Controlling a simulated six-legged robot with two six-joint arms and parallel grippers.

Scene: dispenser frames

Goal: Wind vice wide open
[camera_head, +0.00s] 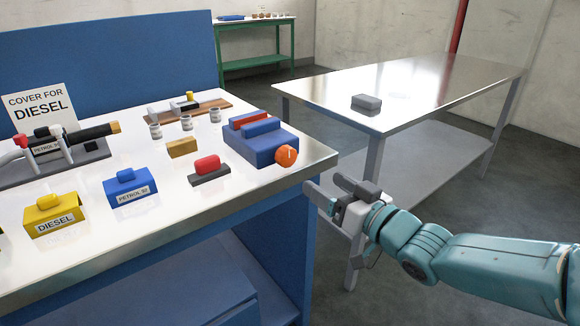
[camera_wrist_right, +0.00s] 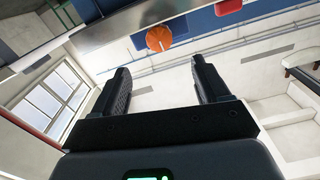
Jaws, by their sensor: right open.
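The vice (camera_head: 262,148) is a blue block with a red bar (camera_head: 250,119) between its blue parts, at the right corner of the workbench. Its round orange knob (camera_head: 286,155) sits on the side facing the bench's right front corner. My right gripper (camera_head: 322,188) is open and empty, just off the bench edge, to the right of and below the knob. In the right wrist view the knob (camera_wrist_right: 159,38) shows beyond and between the two fingertips (camera_wrist_right: 162,68), apart from them. How wide the vice's jaws stand is hard to tell. My left gripper is out of view.
On the workbench (camera_head: 225,192) stand a red-topped grey block (camera_head: 208,169), a tan block (camera_head: 182,148), blue and yellow labelled covers (camera_head: 131,189) and several small jars. A steel table (camera_head: 420,80) with a grey block (camera_head: 366,103) stands behind right. A floor gap separates them.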

